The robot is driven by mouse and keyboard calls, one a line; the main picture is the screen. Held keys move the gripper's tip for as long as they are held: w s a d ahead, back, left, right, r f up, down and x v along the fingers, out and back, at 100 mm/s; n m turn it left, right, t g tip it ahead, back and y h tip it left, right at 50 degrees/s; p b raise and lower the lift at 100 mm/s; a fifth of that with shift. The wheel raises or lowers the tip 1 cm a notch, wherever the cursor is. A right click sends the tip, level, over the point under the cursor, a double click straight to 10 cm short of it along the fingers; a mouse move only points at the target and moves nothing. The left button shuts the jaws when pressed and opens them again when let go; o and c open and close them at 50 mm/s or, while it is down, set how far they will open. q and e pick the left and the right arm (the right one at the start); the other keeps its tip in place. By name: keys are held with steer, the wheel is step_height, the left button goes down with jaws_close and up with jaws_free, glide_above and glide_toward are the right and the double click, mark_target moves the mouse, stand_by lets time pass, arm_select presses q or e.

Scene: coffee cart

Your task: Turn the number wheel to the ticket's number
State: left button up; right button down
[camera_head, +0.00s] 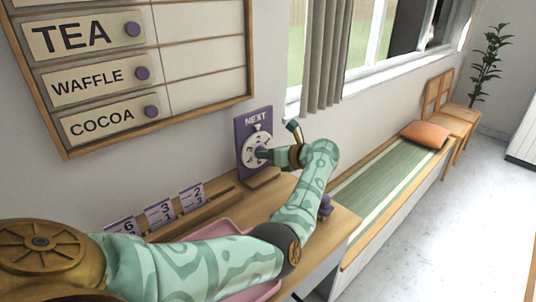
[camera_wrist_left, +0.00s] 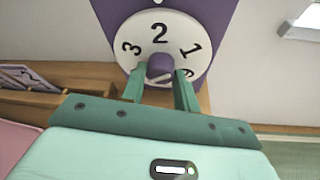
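The number wheel (camera_head: 249,141) is a white disc on an upright purple board (camera_head: 242,124) marked NEXT, with a small white pointer above the disc. In the left wrist view the wheel (camera_wrist_left: 183,24) shows 2 at the top, 3 to its left and 1 to its right; its lower part is hidden. My left gripper (camera_wrist_left: 160,72) has its fingers on both sides of the wheel's purple knob (camera_wrist_left: 160,64) and appears closed on it. Several number cards (camera_head: 160,212) stand in a wooden rack; I cannot tell which is the ticket. My right gripper is out of view.
A pink tray (camera_head: 215,231) lies on the wooden counter under my left arm. A purple object (camera_head: 325,206) is at the counter's right edge. A menu board (camera_head: 160,155) hangs above. A green-cushioned bench (camera_head: 385,182) stands to the right, with open floor beyond.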

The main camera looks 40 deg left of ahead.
arm_select(q)
steer(key=o, duration=0.3)
steer(key=shift+o, duration=0.2)
steer(key=p+v, duration=0.1)
steer(key=v, duration=1.5)
steer(key=shift+w+d, duration=0.15)
steer(key=shift+d, duration=0.1)
